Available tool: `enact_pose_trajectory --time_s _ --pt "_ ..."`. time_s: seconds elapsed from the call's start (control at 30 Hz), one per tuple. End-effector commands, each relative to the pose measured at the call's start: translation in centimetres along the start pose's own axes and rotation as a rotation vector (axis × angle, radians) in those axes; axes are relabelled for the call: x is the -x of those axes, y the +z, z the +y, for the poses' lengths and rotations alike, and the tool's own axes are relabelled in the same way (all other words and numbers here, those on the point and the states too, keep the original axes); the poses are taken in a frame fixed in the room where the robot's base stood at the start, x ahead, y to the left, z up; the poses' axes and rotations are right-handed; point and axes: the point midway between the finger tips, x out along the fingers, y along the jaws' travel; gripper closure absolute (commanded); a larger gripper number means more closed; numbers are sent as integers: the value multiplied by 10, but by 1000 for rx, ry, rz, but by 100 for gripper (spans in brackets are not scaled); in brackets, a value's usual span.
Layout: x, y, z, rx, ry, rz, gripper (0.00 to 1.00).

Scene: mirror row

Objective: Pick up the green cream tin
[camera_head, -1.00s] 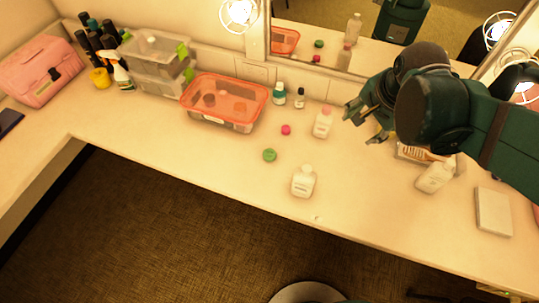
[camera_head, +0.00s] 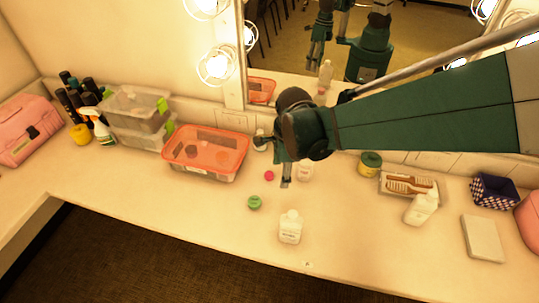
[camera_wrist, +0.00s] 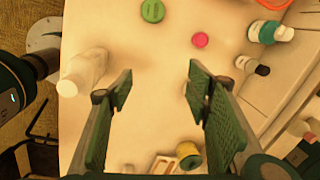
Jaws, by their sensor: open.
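The green cream tin (camera_head: 254,202) is a small round tin lying flat on the pale counter, in front of the red-lidded box. In the wrist view it shows at the top edge, left of centre (camera_wrist: 152,10). My gripper (camera_head: 275,162) is open and empty above the counter, behind and to the right of the tin in the head view. In the wrist view the tin lies beyond the two spread fingertips (camera_wrist: 159,88), apart from both.
A small pink tin (camera_head: 269,175) lies near the green one. A white bottle (camera_head: 290,227) stands to its front right. The red-lidded box (camera_head: 206,152) stands behind. Counter left of the tin is clear.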

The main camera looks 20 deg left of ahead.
Motion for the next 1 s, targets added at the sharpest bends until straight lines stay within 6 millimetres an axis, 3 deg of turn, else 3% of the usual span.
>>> enact_pose_trajectory --time_s 0.5,0.7,1.0 --pt "-82 88 -1 -278 103 37 51" --pt "-99 105 2 -337 122 51 51" --pt "-102 108 3 -352 126 55 51"
